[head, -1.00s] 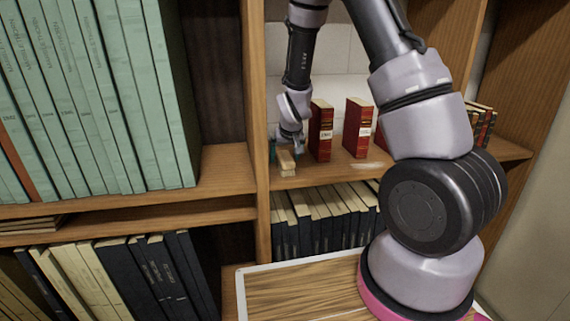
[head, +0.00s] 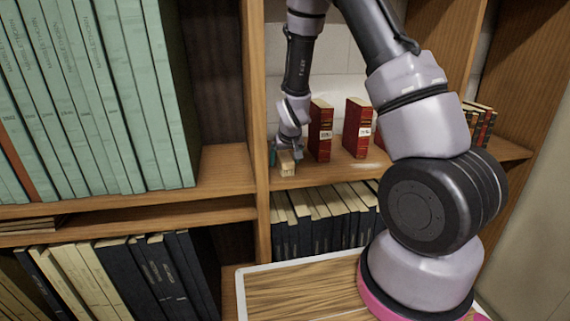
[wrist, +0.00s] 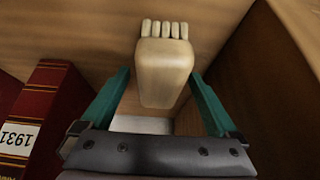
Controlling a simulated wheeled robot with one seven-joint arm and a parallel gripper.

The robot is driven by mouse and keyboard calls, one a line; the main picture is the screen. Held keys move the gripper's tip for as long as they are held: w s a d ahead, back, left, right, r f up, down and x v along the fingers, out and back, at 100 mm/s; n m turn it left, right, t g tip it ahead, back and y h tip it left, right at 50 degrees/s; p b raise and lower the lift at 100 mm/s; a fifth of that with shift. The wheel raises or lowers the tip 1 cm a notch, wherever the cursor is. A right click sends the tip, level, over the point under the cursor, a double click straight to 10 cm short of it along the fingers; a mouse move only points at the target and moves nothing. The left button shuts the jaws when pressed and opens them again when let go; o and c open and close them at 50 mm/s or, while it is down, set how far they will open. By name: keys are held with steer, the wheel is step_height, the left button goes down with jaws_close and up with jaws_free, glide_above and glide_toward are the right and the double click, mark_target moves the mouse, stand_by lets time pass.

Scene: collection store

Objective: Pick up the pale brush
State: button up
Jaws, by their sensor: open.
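The pale brush (wrist: 164,72) is a light wooden block with a row of several short pale tufts at its far end. In the head view the brush (head: 286,160) lies on the middle shelf, close to the upright divider. My gripper (wrist: 161,76) is open, with one teal finger on each side of the brush. Gaps show between the fingers and its near part. In the head view my gripper (head: 282,153) is over the brush and partly hides it.
A red book labelled 1931 (wrist: 38,112) stands just left of my gripper in the wrist view. The wooden divider (head: 258,130) is close on the other side. Another red book (head: 357,128) stands further right. Dark books (head: 325,220) fill the shelf below.

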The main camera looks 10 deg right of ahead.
mark_target(285, 156)
jaws_close()
steer(key=shift+r, duration=0.15)
step_height(285, 156, up, 10)
steer(key=shift+r, duration=0.15)
stand_by(0.4)
